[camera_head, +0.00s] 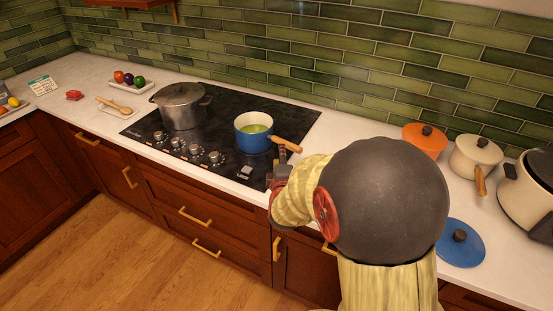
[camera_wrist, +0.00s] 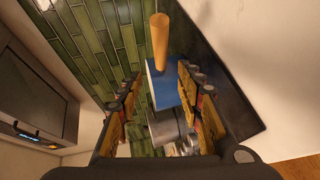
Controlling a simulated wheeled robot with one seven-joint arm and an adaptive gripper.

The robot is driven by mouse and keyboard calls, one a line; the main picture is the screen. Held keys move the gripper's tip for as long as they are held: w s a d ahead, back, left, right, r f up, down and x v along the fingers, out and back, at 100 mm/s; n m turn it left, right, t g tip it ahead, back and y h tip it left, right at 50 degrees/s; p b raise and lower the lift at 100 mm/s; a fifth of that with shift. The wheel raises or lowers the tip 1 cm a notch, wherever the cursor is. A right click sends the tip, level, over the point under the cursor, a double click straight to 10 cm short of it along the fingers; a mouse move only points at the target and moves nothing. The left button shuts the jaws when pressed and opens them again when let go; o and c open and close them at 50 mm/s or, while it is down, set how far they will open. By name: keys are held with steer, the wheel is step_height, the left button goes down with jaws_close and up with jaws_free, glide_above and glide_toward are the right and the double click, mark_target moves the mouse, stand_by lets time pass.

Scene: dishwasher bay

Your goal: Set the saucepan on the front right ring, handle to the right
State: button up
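The blue saucepan (camera_head: 253,140), with a cream inside and green contents, stands upright on the right part of the black cooktop (camera_head: 215,170). Its wooden handle (camera_head: 286,144) points right, slightly toward the front. No ring shows under the pan, so I cannot tell how it is centred. My gripper (camera_head: 281,170) is close to the handle, on its front side. In the wrist view, the gripper's fingers (camera_wrist: 160,105) are wide apart with nothing clasped. The blue pan (camera_wrist: 163,85) and wooden handle (camera_wrist: 160,40) show beyond them.
A grey lidded pot (camera_head: 181,105) stands at the cooktop's left. Several knobs (camera_head: 175,143) line the front edge. Right of my arm are an orange pot (camera_head: 425,140), a cream pot (camera_head: 474,158) and a blue lid (camera_head: 460,245). The green tiled wall (camera_head: 330,55) rises behind.

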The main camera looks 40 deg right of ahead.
steer(key=s+a+r+m+g+y, duration=0.1)
steer(key=a+r+m+y, duration=0.2)
steer(key=a, duration=0.7)
steer(key=s+a+r+m+g+y, duration=0.1)
steer(key=a+r+y, duration=0.3)
steer(key=a, duration=0.6)
steer(key=s+a+m+g+y, duration=0.1)
steer(key=s+a, duration=0.2)
steer(key=s, duration=0.3)
steer(key=s+a+r+m+g+y, duration=0.1)
steer(key=s+a+m+g, duration=0.1)
steer(key=s, duration=0.5)
steer(key=s+a+m+g, duration=0.1)
steer(key=s+a+m, duration=0.1)
steer(key=s+a, duration=0.2)
steer(key=s, duration=0.2)
steer(key=shift+s+r+g+y, duration=0.15)
steer(key=shift+s+g+y, duration=0.15)
steer(key=shift+y, duration=0.1)
